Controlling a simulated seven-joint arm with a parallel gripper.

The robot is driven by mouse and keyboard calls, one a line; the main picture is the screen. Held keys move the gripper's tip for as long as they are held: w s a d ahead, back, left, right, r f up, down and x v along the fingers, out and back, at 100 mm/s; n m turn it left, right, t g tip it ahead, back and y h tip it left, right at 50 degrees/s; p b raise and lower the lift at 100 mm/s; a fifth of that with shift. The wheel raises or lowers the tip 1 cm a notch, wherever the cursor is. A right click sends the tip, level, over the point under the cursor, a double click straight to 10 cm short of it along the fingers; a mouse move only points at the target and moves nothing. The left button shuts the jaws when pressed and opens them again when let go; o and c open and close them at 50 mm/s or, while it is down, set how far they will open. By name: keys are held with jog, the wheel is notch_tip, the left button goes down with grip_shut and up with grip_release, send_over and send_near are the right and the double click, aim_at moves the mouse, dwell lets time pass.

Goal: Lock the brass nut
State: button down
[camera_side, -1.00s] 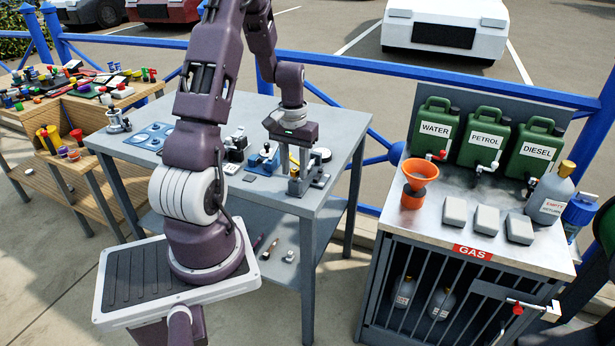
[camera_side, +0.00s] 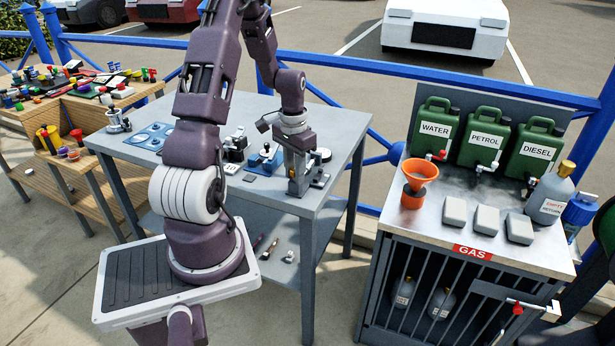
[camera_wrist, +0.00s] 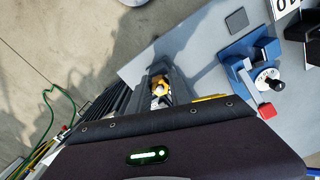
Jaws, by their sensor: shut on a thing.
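The brass nut (camera_wrist: 160,88) shows in the wrist view as a small yellow, partly pale piece between dark grey parts at the end of my gripper (camera_wrist: 162,86). My gripper (camera_side: 298,181) points down over the front right part of the grey table in the side view, and its jaws are closed on the nut. A grey fixture (camera_side: 319,178) stands close beside the jaws. The nut is hidden in the side view by the gripper and fixture. Its thread and seat cannot be made out.
A blue device (camera_wrist: 240,62) with a dial and red-ended lever stands right of the gripper in the wrist view. The grey table (camera_side: 222,190) has a blue plate (camera_side: 150,136) at left. An orange funnel (camera_side: 419,175) and green cans stand on the gas cabinet.

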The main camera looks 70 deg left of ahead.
jog(key=m, duration=0.7)
jog(key=shift+m, duration=0.4)
jog(key=m, duration=0.3)
jog(key=shift+m, duration=0.4)
jog(key=m, duration=0.3)
jog(key=shift+m, duration=0.3)
jog(key=c, duration=1.5)
grip_release()
jog(key=shift+r, duration=3.55)
